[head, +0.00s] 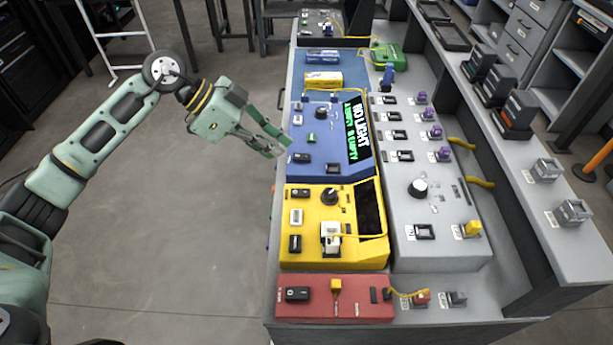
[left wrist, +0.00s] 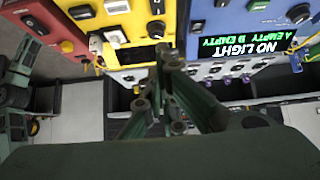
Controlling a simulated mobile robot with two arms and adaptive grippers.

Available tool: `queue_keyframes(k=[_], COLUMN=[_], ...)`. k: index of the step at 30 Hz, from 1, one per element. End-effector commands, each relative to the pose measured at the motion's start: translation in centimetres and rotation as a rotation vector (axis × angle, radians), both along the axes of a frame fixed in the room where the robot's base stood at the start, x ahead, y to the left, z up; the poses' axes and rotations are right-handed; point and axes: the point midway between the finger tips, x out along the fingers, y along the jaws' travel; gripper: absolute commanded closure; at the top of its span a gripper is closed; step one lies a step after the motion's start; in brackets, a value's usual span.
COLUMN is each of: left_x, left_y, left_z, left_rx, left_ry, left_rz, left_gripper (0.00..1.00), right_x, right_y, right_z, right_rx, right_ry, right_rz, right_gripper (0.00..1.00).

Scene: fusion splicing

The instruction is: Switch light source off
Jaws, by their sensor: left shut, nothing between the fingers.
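The red unit (head: 350,311) is at the front end of the bench, with a black rocker switch (head: 297,294) on its left and a yellow plug (head: 336,287). I cannot tell for sure that it is the light source. The blue unit (head: 311,164) has a lit display (head: 355,132) reading "NO LIGHT". My left gripper (head: 281,148) is shut and empty, in the air at the blue unit's left edge, apart from the switches. In the left wrist view its fingers (left wrist: 165,75) show below the panels, with the red unit (left wrist: 45,18) at upper left.
The yellow unit (head: 312,252), its screen dark, stands between the red and blue units. A grey panel (head: 435,238) with several switches and purple plugs is to the right. Yellow cables cross the panels. A raised shelf (head: 530,193) runs along the right. Floor left of the bench is clear.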

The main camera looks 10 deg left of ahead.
Motion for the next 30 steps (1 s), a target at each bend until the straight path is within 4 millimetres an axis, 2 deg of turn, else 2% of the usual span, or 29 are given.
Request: queue_keyframes(k=[4, 8, 18, 24, 30], left_x=[0.1, 0.3, 1.3, 1.4, 1.4], left_y=[-0.7, -2.2, -7.3, -7.0, -7.0], left_z=[-0.6, -2.0, -7.0, -9.9, -11.0], left_rx=[-0.003, -0.005, -0.005, -0.004, -0.002], left_ry=[0.001, 0.004, 0.003, 0.002, 0.000], left_rz=[-0.001, -0.004, -0.003, 0.001, -0.001], left_gripper=[1.00, 1.00, 1.00, 1.00, 1.00], right_x=[0.0, 0.0, 0.0, -0.1, -0.1], right_y=[0.0, 0.0, 0.0, -0.1, -0.1], right_z=[0.2, 0.7, 2.1, 2.5, 2.6], right_rx=[0.000, 0.000, 0.000, -0.001, -0.001], right_ry=[0.001, 0.001, 0.001, 0.001, 0.001], right_rz=[0.000, 0.000, 0.000, 0.000, 0.000], right_gripper=[1.00, 1.00, 1.00, 1.00, 1.00])
